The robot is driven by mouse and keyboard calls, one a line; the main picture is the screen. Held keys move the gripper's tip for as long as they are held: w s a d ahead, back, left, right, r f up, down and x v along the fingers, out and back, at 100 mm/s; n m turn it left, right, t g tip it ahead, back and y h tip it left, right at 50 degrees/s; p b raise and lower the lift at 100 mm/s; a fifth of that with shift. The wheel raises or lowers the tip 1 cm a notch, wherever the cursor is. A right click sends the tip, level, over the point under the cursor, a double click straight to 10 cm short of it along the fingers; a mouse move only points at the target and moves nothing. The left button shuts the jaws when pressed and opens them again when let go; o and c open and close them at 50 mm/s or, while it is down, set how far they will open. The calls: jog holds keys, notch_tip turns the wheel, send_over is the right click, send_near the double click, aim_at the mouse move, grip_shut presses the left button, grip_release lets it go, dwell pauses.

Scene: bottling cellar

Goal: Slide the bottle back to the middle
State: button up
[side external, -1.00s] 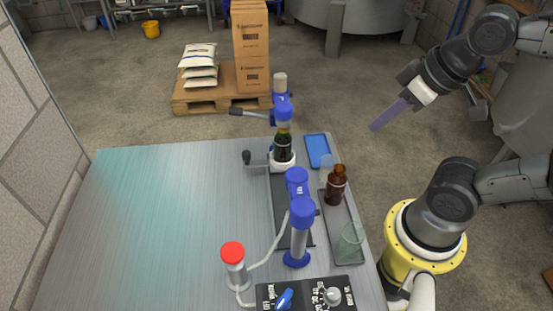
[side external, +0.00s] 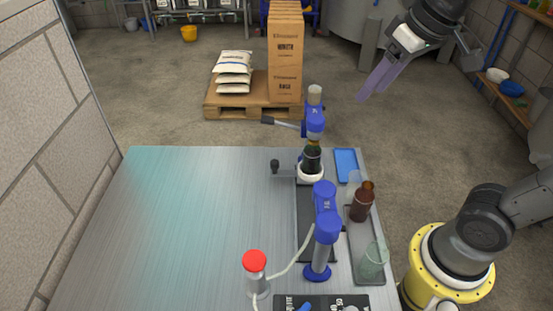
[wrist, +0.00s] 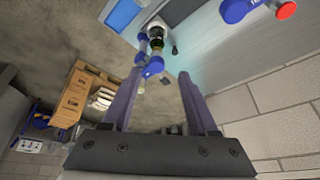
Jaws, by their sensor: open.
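A dark green bottle (side external: 312,158) stands upright in a white ring under the blue head of a lever device at the back of the table. It also shows in the wrist view (wrist: 157,42), partly hidden by the blue head. A brown bottle (side external: 361,204) stands upright on a narrow grey tray (side external: 369,262) at the table's right side. My gripper (side external: 374,92) is open and empty, high above the floor beyond the table's back right corner, apart from both bottles. In the wrist view its two fingers (wrist: 160,78) stand apart with the device between and beyond them.
The blue post (side external: 321,245) stands nearer the camera than the green bottle. A clear glass (side external: 374,262) is on the tray, and a blue pad (side external: 346,165) lies behind. A red-capped cylinder (side external: 255,270) has a hose. The table's left side (side external: 180,230) is clear.

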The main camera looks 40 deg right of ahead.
jog(key=w+a+g, duration=0.1)
jog(key=w, duration=0.6)
jog(key=g, duration=0.4)
send_over(275, 162)
notch_tip(275, 162, down, 13)
jog(key=shift+n, duration=0.4)
notch_tip(275, 162, down, 14)
jog(key=shift+w+f, duration=0.1)
grip_shut()
